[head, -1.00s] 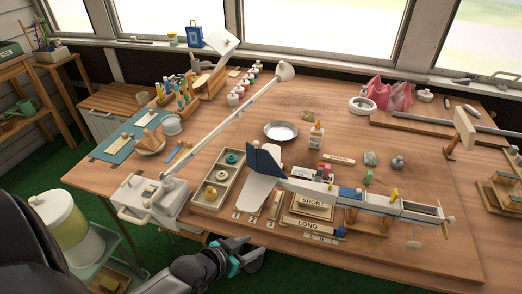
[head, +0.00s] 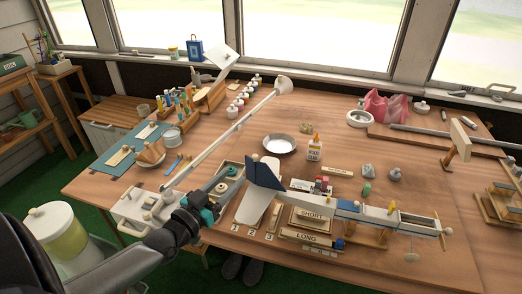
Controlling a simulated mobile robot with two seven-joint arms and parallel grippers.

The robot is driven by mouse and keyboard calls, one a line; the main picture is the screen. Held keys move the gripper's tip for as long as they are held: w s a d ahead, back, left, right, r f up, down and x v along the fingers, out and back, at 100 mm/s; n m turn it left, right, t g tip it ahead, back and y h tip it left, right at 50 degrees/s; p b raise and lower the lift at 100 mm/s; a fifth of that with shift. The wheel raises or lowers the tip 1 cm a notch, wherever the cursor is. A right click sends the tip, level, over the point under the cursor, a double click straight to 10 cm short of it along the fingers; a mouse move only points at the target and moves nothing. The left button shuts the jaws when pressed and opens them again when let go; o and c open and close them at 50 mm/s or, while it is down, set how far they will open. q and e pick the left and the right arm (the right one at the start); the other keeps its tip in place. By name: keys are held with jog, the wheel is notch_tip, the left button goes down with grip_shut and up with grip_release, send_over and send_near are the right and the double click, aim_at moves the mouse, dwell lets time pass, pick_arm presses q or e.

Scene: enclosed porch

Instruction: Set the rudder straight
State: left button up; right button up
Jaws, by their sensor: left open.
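The model airplane lies on a stand on the workbench, its white and blue fuselage (head: 375,214) pointing right. At its left end stands the dark blue tail fin with the rudder (head: 264,173), above a white tailplane (head: 254,208). From here I cannot tell the rudder's exact angle. My left gripper (head: 223,190) is open and empty. It is over the parts tray, to the left of the tail and apart from it. The gripper and its arm hide much of the tray and part of the lamp base. My right gripper is out of view.
A white lamp arm (head: 222,137) slants over the bench behind my left gripper. Wooden blocks marked SHORT (head: 312,216) and LONG (head: 306,237) lie below the fuselage. A glue bottle (head: 314,149) and metal dish (head: 279,144) stand behind. The bench's right front is clear.

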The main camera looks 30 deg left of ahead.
pick_arm(q)
jog(key=b, duration=0.3)
send_over(251, 168)
jog(key=w+d, duration=0.2)
jog(key=w, duration=0.1)
jog(key=shift+a, duration=0.2)
jog(key=shift+c, duration=0.2)
grip_shut()
dwell(0.4)
